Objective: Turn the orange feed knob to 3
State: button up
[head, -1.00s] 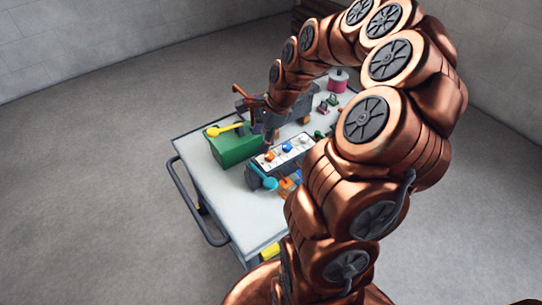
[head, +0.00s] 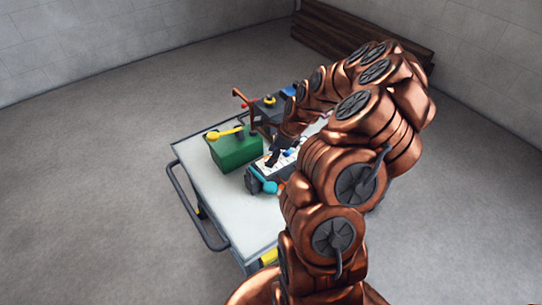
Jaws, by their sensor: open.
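A white-topped panel box (head: 262,167) sits on the cart beside the green box. A blue knob (head: 288,153) shows on its top. The orange feed knob is hidden behind my gripper and cannot be made out. My gripper (head: 270,161) points down at the panel's left part, small and dark in the head view. Its jaws are open. I cannot tell whether the fingers stand around the orange knob or just above it. The scale marks are too small to read.
A green box (head: 234,150) with a yellow lever (head: 222,133) stands at the panel's left. A teal handle (head: 265,183) is at its near end. A dark device with a red-brown lever (head: 243,99) is behind. The cart top (head: 212,192) is clear in front.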

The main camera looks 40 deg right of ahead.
jog(key=shift+w+a+f, duration=0.15)
jog(key=shift+a+f, duration=0.1)
jog(key=shift+f, duration=0.35)
jog(key=c, duration=1.2)
